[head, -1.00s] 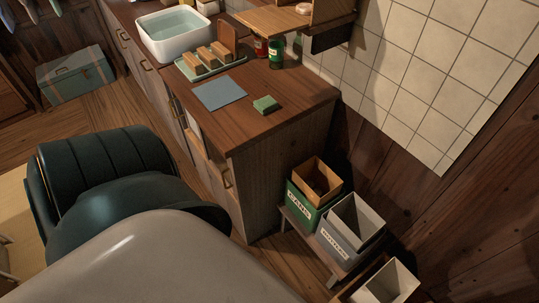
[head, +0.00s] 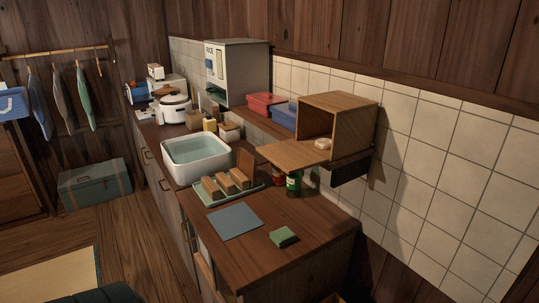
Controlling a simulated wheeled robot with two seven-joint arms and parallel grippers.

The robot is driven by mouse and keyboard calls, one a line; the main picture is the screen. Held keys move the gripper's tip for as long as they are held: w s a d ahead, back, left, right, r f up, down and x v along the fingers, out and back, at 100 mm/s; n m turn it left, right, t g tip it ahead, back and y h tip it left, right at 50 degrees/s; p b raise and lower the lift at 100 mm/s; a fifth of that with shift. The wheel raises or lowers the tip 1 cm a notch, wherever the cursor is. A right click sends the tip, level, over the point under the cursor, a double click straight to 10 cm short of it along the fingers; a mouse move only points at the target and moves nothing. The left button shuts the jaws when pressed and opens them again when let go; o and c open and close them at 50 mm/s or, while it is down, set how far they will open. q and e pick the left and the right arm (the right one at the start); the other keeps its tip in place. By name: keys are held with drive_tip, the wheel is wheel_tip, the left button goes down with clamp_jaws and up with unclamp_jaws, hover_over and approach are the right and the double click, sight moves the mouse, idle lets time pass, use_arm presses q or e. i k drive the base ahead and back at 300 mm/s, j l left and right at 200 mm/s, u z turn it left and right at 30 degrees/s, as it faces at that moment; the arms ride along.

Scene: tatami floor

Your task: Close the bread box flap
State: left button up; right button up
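The wooden bread box (head: 352,117) sits on a wall shelf at the right, above the counter. Its flap (head: 287,154) is open and sticks out roughly level toward the left. A small pale bun-like item (head: 323,143) lies in the box's opening. Neither of my grippers is in the head view.
The counter (head: 300,250) below holds a white water basin (head: 196,158), a green tray (head: 226,196) with wooden blocks, a blue mat (head: 235,222) and a green sponge (head: 283,236). Bottles (head: 294,183) stand under the flap. Red and blue containers (head: 265,105) sit left of the box.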

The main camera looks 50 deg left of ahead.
sight(291, 156)
drive_tip(key=i+j+u, duration=0.15)
drive_tip(key=u, duration=0.2)
drive_tip(key=i+j+u, duration=0.15)
drive_tip(key=j+u, duration=0.2)
